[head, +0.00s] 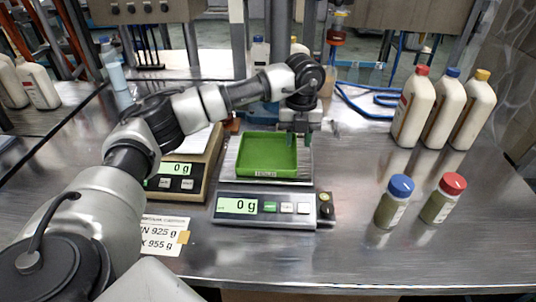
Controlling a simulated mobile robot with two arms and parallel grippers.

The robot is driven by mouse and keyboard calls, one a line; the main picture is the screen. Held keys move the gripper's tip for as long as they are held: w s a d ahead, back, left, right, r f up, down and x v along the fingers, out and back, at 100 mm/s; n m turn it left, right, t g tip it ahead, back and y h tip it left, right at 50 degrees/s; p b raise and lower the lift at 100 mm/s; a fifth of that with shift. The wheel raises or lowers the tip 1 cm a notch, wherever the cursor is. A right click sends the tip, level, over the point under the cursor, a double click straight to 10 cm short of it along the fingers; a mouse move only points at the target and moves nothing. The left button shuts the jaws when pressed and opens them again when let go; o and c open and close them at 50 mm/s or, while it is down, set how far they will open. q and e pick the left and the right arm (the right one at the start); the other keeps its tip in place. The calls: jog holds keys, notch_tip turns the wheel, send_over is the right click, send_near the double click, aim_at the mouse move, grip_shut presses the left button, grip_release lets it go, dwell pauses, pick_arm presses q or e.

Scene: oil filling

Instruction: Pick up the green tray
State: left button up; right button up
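The green tray (266,172) is a shallow square dish resting on the plate of the front scale (268,207), whose display reads 0 g. My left arm reaches in from the left and bends over above the tray. My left gripper (299,141) points down at the tray's back right corner. My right gripper is out of view.
A second scale (172,183) stands to the left, partly behind my arm. Two small jars, blue-capped (394,204) and red-capped (443,200), stand to the right. Several white bottles (414,108) stand behind them. A paper label (163,236) lies at the front left. The front right of the table is clear.

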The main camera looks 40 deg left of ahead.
pick_arm(q)
notch_tip(320, 180, down, 4)
jog(key=shift+w+a+r, duration=0.15)
